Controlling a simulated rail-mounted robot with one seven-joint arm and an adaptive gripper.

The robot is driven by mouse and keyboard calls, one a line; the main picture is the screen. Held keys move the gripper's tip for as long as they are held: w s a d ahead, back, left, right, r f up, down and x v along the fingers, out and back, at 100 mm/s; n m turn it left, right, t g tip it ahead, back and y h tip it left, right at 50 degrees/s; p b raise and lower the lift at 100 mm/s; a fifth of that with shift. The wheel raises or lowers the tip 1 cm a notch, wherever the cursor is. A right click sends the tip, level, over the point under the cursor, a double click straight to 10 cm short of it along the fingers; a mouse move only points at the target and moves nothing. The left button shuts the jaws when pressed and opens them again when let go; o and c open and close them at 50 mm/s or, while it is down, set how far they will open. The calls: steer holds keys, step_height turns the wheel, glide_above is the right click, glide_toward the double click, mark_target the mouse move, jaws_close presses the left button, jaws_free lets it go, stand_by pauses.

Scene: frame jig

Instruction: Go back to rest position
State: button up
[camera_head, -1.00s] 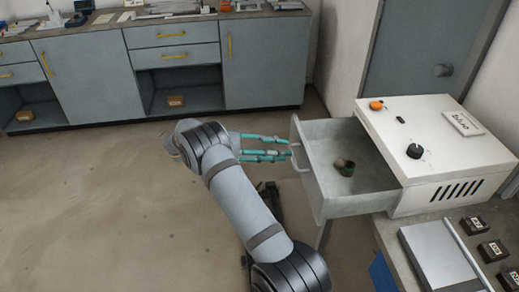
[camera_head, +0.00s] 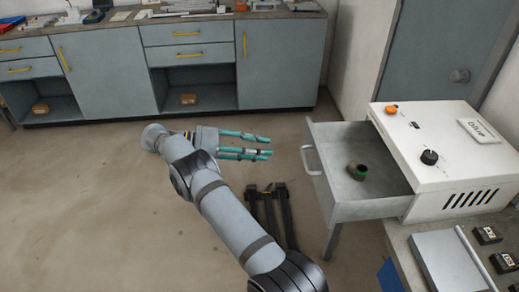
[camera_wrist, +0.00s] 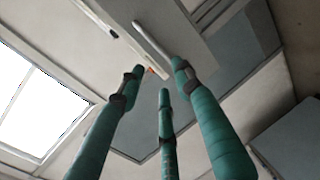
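My gripper (camera_head: 268,147) has teal fingers and points right, toward the pulled-out drawer, with a gap of bare floor between. It also shows in the wrist view (camera_wrist: 160,85), with its fingers spread and nothing between them. The grey drawer (camera_head: 348,212) stands open from the white box unit and has a pale bar handle (camera_head: 309,160). The handle also shows in the wrist view (camera_wrist: 151,40), beyond the fingertips. A small dark round item with a green rim (camera_head: 357,171) lies inside the drawer.
The white unit (camera_head: 440,140) labelled "blue" carries an orange button (camera_head: 391,109) and a black knob (camera_head: 429,157). Grey cabinets (camera_head: 105,75) line the back wall. Dark bars (camera_head: 285,215) stand near the floor beside my arm. Open floor (camera_head: 80,200) lies to the left.

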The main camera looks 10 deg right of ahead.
mark_target(303, 154)
stand_by(0.3)
steer(key=x, duration=1.2)
steer(key=shift+a, duration=0.1)
